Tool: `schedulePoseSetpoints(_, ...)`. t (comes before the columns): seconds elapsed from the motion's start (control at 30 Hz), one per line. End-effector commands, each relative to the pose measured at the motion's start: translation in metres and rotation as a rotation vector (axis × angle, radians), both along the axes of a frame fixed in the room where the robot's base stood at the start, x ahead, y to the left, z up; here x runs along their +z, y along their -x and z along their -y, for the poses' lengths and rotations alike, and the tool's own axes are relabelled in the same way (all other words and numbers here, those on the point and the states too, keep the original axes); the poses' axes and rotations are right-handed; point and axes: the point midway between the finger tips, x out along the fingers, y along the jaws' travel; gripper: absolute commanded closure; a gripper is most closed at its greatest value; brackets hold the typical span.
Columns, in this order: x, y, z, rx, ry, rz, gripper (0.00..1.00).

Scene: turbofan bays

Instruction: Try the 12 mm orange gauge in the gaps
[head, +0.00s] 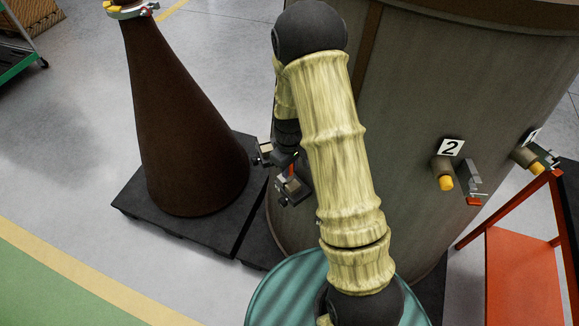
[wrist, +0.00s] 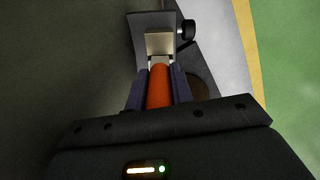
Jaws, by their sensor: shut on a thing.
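My gripper (wrist: 160,78) is shut on the orange gauge (wrist: 159,92), a rounded orange bar between two dark fingers in the wrist view. The gauge's pale tip points at a bracket (wrist: 147,22) with a beige block (wrist: 159,43). The tip is at or very close to the block; I cannot tell whether it is in a gap. In the head view my gripper (head: 287,162) is low at the left side of the big drum-like casing (head: 400,110), partly hidden by my arm. Fixtures marked 2 (head: 450,147) and 1 (head: 533,136) stick out of the casing to the right.
A dark brown cone (head: 180,120) stands on a black pallet (head: 150,215) left of my gripper. A red-orange cart (head: 522,270) is at the right. A green cart (head: 20,58) is at the far left. Open grey floor lies at left, beyond a yellow line.

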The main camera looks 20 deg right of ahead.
Motion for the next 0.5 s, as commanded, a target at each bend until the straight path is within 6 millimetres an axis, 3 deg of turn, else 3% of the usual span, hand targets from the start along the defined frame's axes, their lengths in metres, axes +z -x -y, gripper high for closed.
schedulePoseSetpoints(0.5, -0.0064, -0.0001, 0.0, 0.0, 0.0, 0.0, 1.0)
